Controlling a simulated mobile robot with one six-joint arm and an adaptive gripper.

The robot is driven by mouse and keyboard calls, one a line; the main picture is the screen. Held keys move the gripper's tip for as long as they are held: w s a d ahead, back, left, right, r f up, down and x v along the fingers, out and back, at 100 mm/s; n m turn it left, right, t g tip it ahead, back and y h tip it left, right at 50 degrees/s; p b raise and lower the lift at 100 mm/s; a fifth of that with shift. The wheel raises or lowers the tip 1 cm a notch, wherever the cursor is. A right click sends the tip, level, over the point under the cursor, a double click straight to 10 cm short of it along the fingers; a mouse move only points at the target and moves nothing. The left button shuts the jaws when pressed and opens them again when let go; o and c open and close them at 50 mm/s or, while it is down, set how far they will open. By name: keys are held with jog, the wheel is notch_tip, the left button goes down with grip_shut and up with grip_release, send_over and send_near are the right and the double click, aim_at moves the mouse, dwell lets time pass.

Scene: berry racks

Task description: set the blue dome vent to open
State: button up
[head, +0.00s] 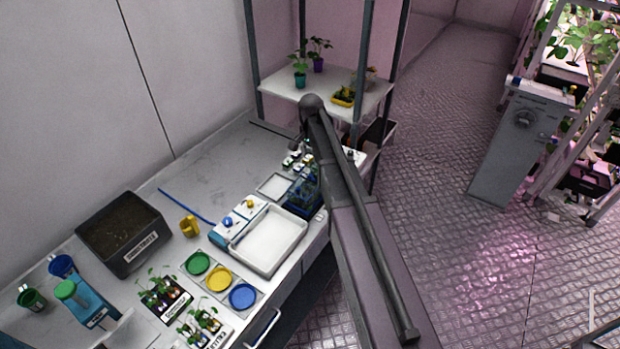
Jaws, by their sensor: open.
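A dark blue, see-through box (301,197) with greenery in it stands at the right edge of the bench, just left of my arm. It looks like the blue dome. Its right side is partly covered by my arm. Its vent is too small and dark to make out, so I cannot tell its setting. My arm rises from the bottom right to a rounded joint above the bench's far right end.
Left of the box are a small pale tray (274,186), a large white tray (245,257) and boxes with a blue knob (227,221) and a yellow knob (250,203). A shelf post (253,60) stands behind. The bench's back middle (215,165) is mostly clear.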

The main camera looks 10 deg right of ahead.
aim_at(310, 174)
jog(key=shift+f+b, duration=4.25)
jog(key=shift+f, duration=0.25)
grip_shut()
